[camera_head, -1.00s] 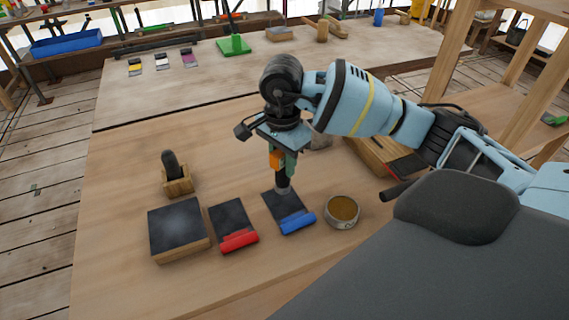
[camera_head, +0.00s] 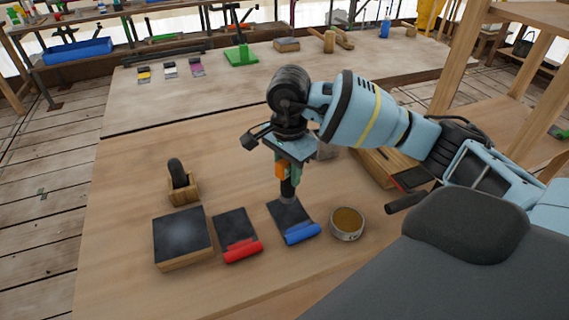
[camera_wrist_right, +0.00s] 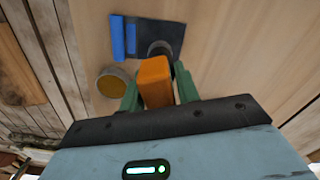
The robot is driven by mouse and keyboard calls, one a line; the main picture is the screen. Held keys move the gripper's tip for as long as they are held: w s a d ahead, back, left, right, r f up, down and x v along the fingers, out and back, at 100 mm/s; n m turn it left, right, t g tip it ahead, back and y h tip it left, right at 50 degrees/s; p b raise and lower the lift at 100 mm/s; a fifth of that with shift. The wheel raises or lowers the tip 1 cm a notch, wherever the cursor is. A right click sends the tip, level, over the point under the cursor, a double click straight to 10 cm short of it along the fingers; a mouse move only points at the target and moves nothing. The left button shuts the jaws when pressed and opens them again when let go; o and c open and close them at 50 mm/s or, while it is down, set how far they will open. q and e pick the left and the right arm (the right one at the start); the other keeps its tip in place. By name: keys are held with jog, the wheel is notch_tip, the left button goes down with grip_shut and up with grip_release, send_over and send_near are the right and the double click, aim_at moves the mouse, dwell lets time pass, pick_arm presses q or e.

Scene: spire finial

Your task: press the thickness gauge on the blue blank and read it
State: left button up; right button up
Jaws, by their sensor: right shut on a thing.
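The blue blank is a dark plate (camera_head: 285,212) with a blue roll (camera_head: 302,233) along its near edge, lying flat on the wooden table. My right gripper (camera_head: 284,170) is above it, shut on the thickness gauge, which has an orange body and a dark lower barrel (camera_head: 288,188). The gauge is upright and its foot appears to meet the far part of the plate; firm contact cannot be told. In the right wrist view the orange gauge body (camera_wrist_right: 155,82) sits between the green fingers, with the blue blank (camera_wrist_right: 172,36) beyond it. No gauge reading is visible. My left gripper is out of view.
A red-edged dark plate (camera_head: 235,227) lies left of the blue blank. A black-topped block (camera_head: 183,238) and a wooden holder with a dark handle (camera_head: 181,184) stand farther left. A round tin (camera_head: 347,223) is close on the right. Table at the front left is clear.

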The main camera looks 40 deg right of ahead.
aim_at(288, 184)
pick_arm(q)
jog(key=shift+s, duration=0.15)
